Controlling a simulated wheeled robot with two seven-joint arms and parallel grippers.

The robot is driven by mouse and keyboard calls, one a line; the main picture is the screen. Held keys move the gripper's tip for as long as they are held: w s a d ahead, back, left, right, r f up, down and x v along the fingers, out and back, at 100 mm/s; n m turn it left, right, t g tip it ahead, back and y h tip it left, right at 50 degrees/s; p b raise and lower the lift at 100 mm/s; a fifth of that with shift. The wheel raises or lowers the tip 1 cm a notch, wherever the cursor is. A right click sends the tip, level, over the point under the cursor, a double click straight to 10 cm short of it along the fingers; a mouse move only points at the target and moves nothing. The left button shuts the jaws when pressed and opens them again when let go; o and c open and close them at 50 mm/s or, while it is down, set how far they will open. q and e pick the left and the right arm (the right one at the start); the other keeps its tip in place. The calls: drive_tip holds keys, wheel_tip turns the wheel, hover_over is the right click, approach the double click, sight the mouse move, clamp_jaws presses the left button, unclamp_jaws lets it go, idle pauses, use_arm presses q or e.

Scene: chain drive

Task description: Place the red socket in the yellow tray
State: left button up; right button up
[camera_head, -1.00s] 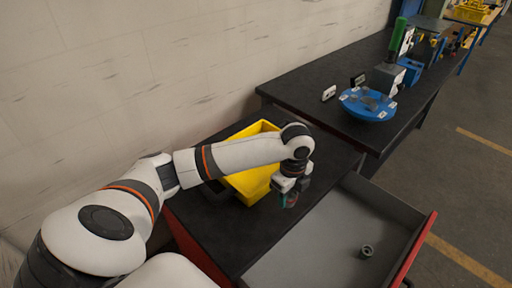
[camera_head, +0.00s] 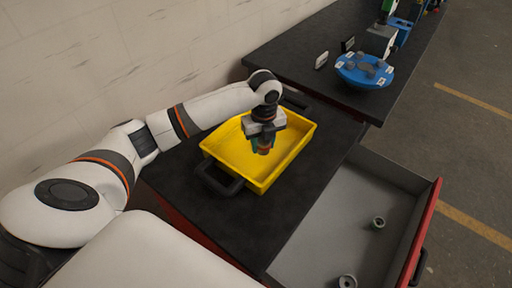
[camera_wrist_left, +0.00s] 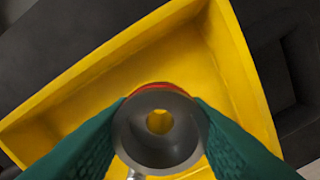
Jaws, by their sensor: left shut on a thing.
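The yellow tray (camera_head: 232,150) with dark handles sits on the black worktop, and it fills much of the left wrist view (camera_wrist_left: 95,85). My left gripper (camera_head: 264,147) is over the tray's right part. In the left wrist view its green fingers (camera_wrist_left: 160,140) are shut on the red socket (camera_wrist_left: 160,87), a grey ring-shaped part with a red rim and a hole through its middle. Yellow shows through the hole. The head view shows the socket only as a small reddish bit at the fingertips. I cannot tell how high it is above the tray floor. My right gripper is not in view.
An open grey drawer (camera_head: 320,235) with a red front lies right of the worktop, holding two grey sockets (camera_head: 378,223) (camera_head: 347,281). A blue round fixture (camera_head: 364,70) and small blocks stand on the far table. A wall is at the left.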

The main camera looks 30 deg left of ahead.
sight(263, 166)
use_arm(q)
drive_tip(key=f, duration=0.3)
drive_tip(key=shift+d+f, duration=0.15)
drive_tip(key=shift+d, duration=0.2)
drive_tip(key=shift+f, duration=0.3)
drive_tip(key=shift+a+f+p, duration=0.2)
drive_tip(key=shift+f+p, duration=0.3)
drive_tip(key=shift+f, duration=1.25)
drive_tip(key=o, duration=0.8)
drive_tip(key=shift+o, duration=1.4)
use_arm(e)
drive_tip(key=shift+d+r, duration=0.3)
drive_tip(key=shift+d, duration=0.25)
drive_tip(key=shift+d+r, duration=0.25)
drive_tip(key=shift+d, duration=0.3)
